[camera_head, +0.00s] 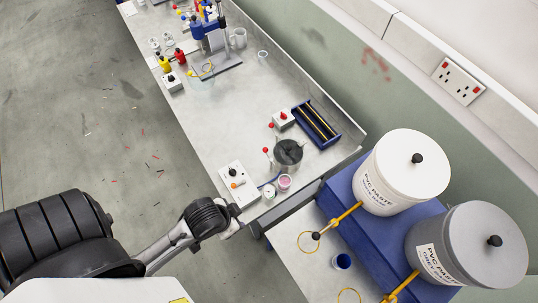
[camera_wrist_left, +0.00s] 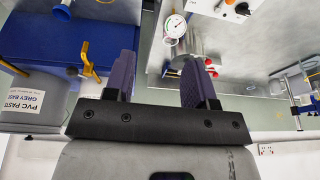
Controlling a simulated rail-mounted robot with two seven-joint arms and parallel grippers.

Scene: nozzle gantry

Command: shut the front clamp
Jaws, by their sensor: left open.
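The grey metal pot (camera_head: 289,153) stands near the bench's near end. A red-knobbed clamp lever (camera_head: 265,150) sticks out at its left side, and another red knob (camera_head: 271,125) shows behind. I cannot tell for sure which is the front clamp, or its exact angle. In the left wrist view, the pot (camera_wrist_left: 187,47) shows beyond my left gripper (camera_wrist_left: 157,75), with red knobs (camera_wrist_left: 209,66) close to the right finger. My left gripper is open, with nothing between its fingers. In the head view it is mostly hidden at the arm's end. My right gripper is not in view.
White and grey paste buckets (camera_head: 403,172) stand at right on a blue block. Open bench lies beyond.

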